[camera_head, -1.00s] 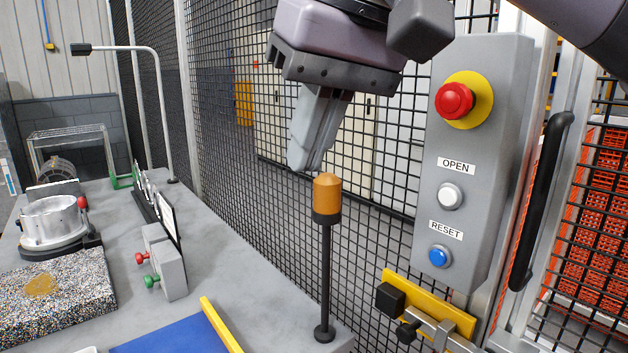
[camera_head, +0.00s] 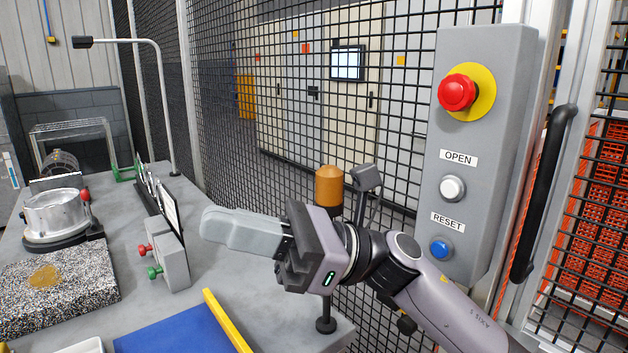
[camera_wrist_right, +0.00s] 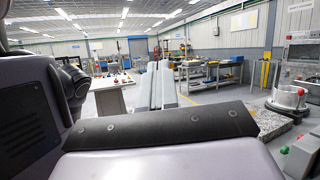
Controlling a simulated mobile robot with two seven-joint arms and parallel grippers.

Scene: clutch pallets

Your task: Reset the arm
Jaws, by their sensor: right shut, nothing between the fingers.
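My right arm comes in from the lower right in the head view. Its gripper (camera_head: 206,222) points left over the grey bench, its fingers shut with nothing between them. The closed fingers also show in the right wrist view (camera_wrist_right: 160,70), pointing out into the room. The gripper is in front of the orange beacon lamp (camera_head: 329,186) and hides part of its pole. The grey control box (camera_head: 478,150) to the right carries a red emergency button (camera_head: 457,93), a white OPEN button (camera_head: 452,188) and a blue RESET button (camera_head: 441,248). My left gripper is out of view.
A mesh fence (camera_head: 290,130) stands behind the bench (camera_head: 215,275). On the bench are a metal cylinder fixture (camera_head: 55,215), a speckled slab (camera_head: 60,290), a grey block with red and green knobs (camera_head: 168,262), and a blue mat (camera_head: 175,328) with a yellow edge bar.

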